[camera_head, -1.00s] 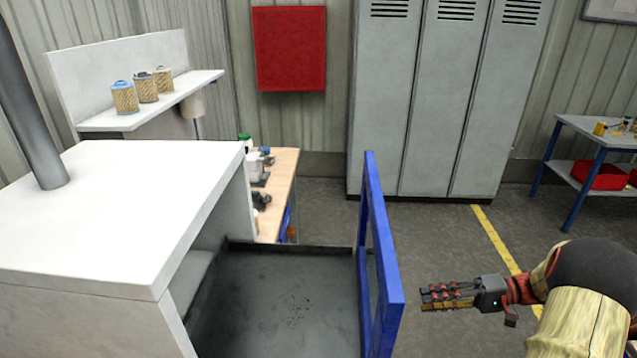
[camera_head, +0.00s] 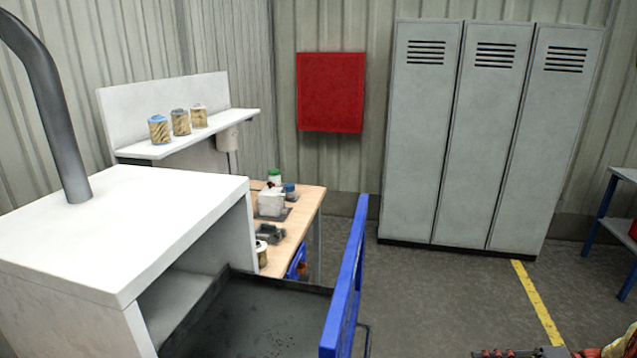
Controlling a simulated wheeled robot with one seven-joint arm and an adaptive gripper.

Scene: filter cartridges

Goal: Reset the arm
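My gripper (camera_head: 510,353) shows only as a sliver at the bottom edge, right of centre, with part of my arm at the bottom right corner. Most of it is cut off by the frame, so I cannot see whether its fingers are open or shut. It is to the right of the blue-framed panel (camera_head: 347,280), apart from it. Several filter cartridges stand upright on the white shelf (camera_head: 240,118): one with a blue top (camera_head: 158,130), one with a grey top (camera_head: 180,122) and one with a pale top (camera_head: 199,116).
A white cabinet (camera_head: 120,225) with a dark tray (camera_head: 250,312) fills the left. A wooden bench (camera_head: 303,200) behind it holds a white device (camera_head: 270,203) and a cartridge (camera_head: 262,254). Grey lockers (camera_head: 470,140) stand at the back.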

